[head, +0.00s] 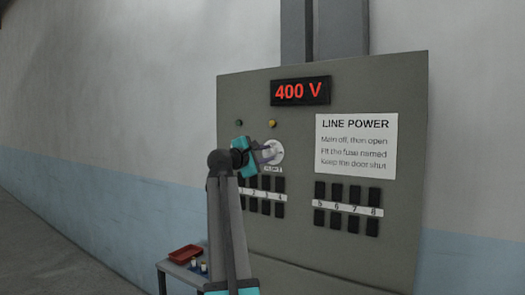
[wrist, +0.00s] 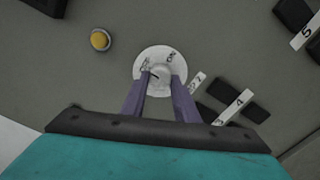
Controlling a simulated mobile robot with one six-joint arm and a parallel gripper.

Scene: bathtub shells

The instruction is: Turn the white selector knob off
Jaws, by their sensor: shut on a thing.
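The white selector knob (head: 277,153) sits on a round white plate on the grey panel, below the red 400 V display. In the wrist view the white knob (wrist: 158,73) shows its round plate with small dark lettering, partly hidden by the fingers. My gripper (head: 267,154) reaches the knob from the left, and its purple fingers (wrist: 160,84) are closed on it from both sides. Which mark the knob points to is not clear.
The grey panel (head: 240,90) carries numbered black fuses (head: 347,208), a LINE POWER notice (head: 356,146) and a yellow lamp (wrist: 100,40) near the knob. A small table with a red tray (head: 186,253) stands at lower left.

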